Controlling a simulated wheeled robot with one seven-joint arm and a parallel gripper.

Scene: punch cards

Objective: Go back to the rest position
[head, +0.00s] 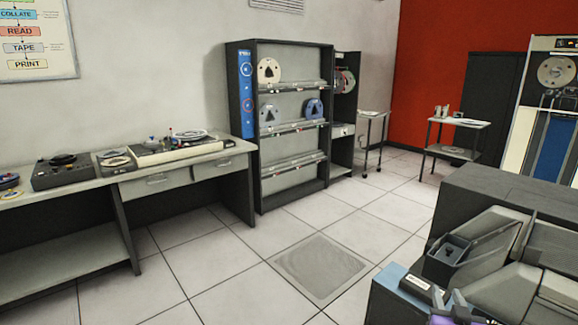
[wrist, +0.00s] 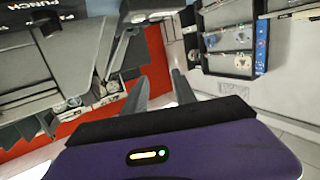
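My gripper (head: 452,296) shows at the bottom right of the head view, with its purple body partly cut off by the lower edge. It stands in front of a grey machine (head: 487,248) with a blue panel at its near left corner. In the wrist view, the purple body fills the bottom and the two dark fingers of my gripper (wrist: 160,80) stand apart. Nothing is held between them. The machine's grey housing and "PUNCH" lettering (wrist: 28,18) appear at the upper left of the wrist view.
A long desk (head: 105,185) with tape equipment runs along the left wall. A dark shelf rack (head: 247,125) with tape reels stands at the back. Two small tables (head: 455,123) (head: 374,114) stand behind. The tiled floor (head: 225,270) in the middle is clear.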

